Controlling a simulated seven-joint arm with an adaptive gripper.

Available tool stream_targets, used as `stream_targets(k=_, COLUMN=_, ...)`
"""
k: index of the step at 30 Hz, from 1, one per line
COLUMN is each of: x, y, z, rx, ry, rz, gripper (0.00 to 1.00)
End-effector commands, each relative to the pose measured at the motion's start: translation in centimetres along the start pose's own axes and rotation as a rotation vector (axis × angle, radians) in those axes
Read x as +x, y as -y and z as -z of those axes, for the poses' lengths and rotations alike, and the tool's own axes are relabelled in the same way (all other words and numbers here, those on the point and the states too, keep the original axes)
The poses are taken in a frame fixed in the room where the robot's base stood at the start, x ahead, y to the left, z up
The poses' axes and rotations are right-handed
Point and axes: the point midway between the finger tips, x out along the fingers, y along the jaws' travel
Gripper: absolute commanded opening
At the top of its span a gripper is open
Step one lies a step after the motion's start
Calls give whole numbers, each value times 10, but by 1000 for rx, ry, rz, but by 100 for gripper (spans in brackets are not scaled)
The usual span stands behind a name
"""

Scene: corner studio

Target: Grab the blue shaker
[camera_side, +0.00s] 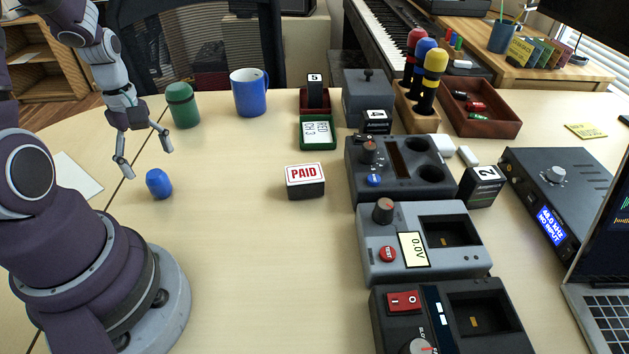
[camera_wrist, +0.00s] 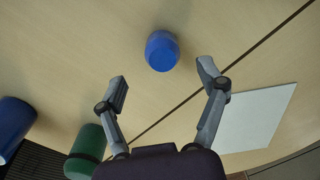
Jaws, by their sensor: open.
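The blue shaker (camera_side: 158,184) is a small rounded blue piece standing on the wooden table at the left, near my arm's base. It also shows in the wrist view (camera_wrist: 162,51), just beyond the fingertips and roughly between their lines. My gripper (camera_side: 146,160) is open and empty, above the table and a little behind the shaker in the side view. In the wrist view my gripper's fingers (camera_wrist: 165,80) are spread wide, with bare table between them. Neither finger touches the shaker.
A green canister (camera_side: 183,106) and a blue mug (camera_side: 249,93) stand behind the gripper. A PAID block (camera_side: 305,181) sits mid-table. Grey devices (camera_side: 421,240) fill the right side. A white sheet (camera_side: 76,177) lies left.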

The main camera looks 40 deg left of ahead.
Motion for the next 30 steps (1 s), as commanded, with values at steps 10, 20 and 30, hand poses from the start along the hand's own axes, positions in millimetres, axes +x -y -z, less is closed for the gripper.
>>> stream_targets(k=10, x=54, y=4, z=-2, rx=3, ry=3, rz=2, gripper=72)
stream_targets(k=20, x=55, y=3, z=-1, rx=4, ry=0, rz=-1, gripper=59)
stream_targets(k=30, x=54, y=3, z=-1, rx=4, ry=0, rz=-1, gripper=15)
